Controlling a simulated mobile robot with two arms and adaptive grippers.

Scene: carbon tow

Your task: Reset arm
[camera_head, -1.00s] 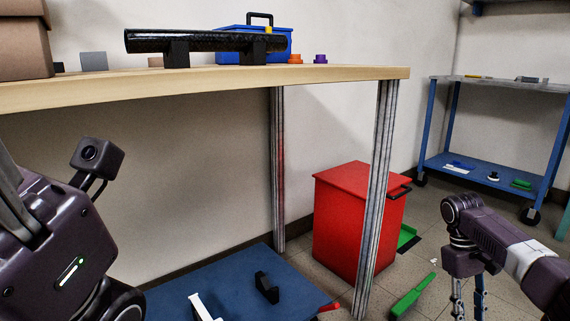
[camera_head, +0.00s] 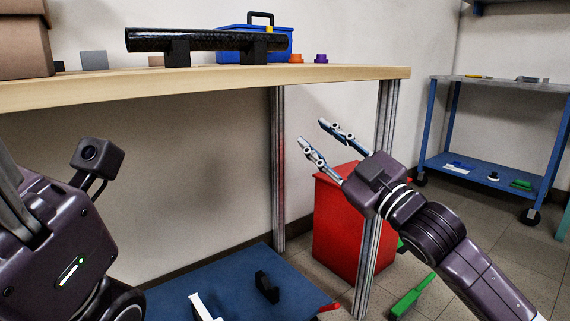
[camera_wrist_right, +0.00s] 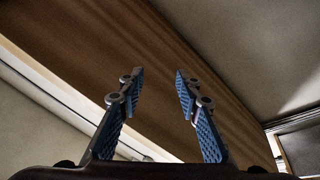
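My right gripper (camera_head: 331,152) is raised in front of the table's right leg, below the tabletop edge and in front of the red bin. Its two fingers are apart and nothing is between them. In the right wrist view the fingers (camera_wrist_right: 159,100) also stand apart, pointing up toward a brown surface, with empty space between.
The wooden table (camera_head: 340,74) carries a black tube (camera_head: 205,41) on black supports and a blue toolbox (camera_head: 245,44). A red bin (camera_head: 335,235) stands by the table leg (camera_head: 385,125). A green brush (camera_head: 410,297) lies on the floor. A blue cart (camera_head: 500,175) stands at the right.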

